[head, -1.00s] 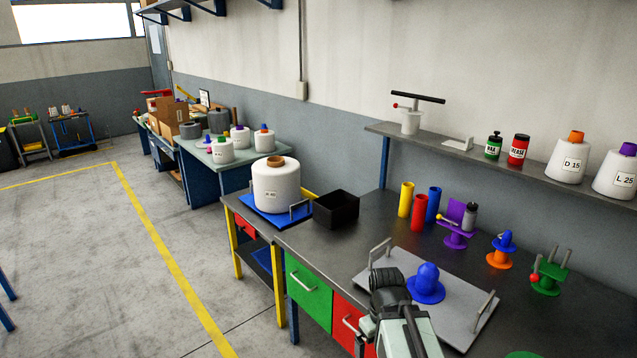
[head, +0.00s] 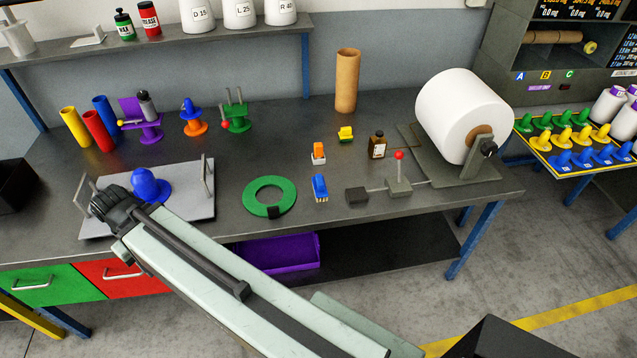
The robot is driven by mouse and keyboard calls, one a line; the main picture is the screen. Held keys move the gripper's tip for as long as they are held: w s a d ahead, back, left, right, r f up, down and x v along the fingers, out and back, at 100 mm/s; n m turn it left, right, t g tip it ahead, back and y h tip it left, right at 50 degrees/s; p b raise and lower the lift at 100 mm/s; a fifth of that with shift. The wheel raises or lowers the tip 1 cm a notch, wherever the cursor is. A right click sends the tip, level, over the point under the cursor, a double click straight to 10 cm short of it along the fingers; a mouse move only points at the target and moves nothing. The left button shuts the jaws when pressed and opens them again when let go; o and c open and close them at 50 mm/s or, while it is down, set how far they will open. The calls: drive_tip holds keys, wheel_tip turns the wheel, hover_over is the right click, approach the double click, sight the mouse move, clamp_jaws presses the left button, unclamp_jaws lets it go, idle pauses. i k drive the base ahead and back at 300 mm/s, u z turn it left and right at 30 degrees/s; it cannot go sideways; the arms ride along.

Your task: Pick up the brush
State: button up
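Three small block-shaped items that could be brushes stand on the dark workbench (head: 345,215). The blue one (head: 320,188) has a pale, bristle-like lower edge and looks most like a brush. An orange and white one (head: 318,152) stands behind it, and a yellow one (head: 345,134) farther back to the right. They are too small to tell apart surely. My arm crosses the lower left of the view, and its dark end joint is over the grey tray, well left of these items. No gripper fingers show.
A green ring (head: 270,197) lies left of the blue item. A dark device with a red-knobbed lever (head: 398,175), a brown bottle (head: 377,146) and a big white roll (head: 462,115) are to the right. A cardboard tube (head: 347,80) stands behind. A grey tray (head: 190,205) holds a blue knob-shaped piece.

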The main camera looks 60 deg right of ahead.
sight(320, 186)
drive_tip(key=u, duration=0.1)
drive_tip(key=k, duration=0.5)
drive_tip(key=i, duration=1)
